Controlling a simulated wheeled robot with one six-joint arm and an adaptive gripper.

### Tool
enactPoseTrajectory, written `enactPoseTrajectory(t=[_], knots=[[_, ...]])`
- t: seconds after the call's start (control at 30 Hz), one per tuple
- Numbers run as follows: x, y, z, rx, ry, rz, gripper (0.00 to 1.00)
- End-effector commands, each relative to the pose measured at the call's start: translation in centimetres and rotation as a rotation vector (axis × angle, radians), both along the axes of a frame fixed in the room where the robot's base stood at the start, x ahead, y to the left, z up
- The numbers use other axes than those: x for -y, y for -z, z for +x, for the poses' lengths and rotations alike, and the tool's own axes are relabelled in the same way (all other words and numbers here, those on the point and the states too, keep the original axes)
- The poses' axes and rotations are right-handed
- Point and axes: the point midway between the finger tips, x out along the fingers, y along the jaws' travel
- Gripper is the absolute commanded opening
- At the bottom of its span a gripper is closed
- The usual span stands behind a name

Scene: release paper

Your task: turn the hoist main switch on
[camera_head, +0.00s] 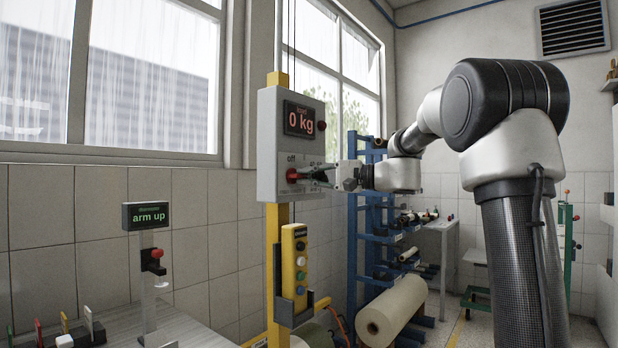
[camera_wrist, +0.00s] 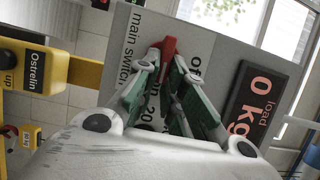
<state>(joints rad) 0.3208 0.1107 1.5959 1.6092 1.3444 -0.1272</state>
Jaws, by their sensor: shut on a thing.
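The hoist main switch is a red handle (camera_head: 292,175) on the front of a grey control box (camera_head: 270,150). It sits below the "off" label, at the lower left of the box face. My gripper (camera_head: 303,174) reaches in from the right, with its fingertips at the handle. In the wrist view the green-padded fingers (camera_wrist: 171,72) are closed around the red handle (camera_wrist: 168,47), which shows between their tips. The "main switch" and "off" lettering lies on either side. The fingers partly hide the lettering and the handle's base. The box display (camera_head: 299,119) reads "load 0 kg".
A yellow pendant (camera_head: 295,262) with several buttons hangs on the yellow post below the box. A small stand with an "arm up" display (camera_head: 148,216) is at the left. A blue rack (camera_head: 358,240) and a large paper roll (camera_head: 391,310) stand behind, right of the post.

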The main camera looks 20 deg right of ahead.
Motion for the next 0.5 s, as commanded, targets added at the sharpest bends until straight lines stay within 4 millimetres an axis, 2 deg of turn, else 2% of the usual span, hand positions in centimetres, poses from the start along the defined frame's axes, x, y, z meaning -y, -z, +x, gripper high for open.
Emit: enactPoseTrajectory(t=[0.23,0.27,0.37,0.5], knots=[[-0.01,0.25,-0.03,-0.005,-0.002,-0.001,0.00],[-0.01,0.25,-0.03,-0.005,-0.002,-0.001,0.15],[0.00,0.21,-0.02,-0.005,-0.002,-0.002,0.32],[-0.01,0.14,-0.02,-0.003,-0.001,-0.002,0.32]])
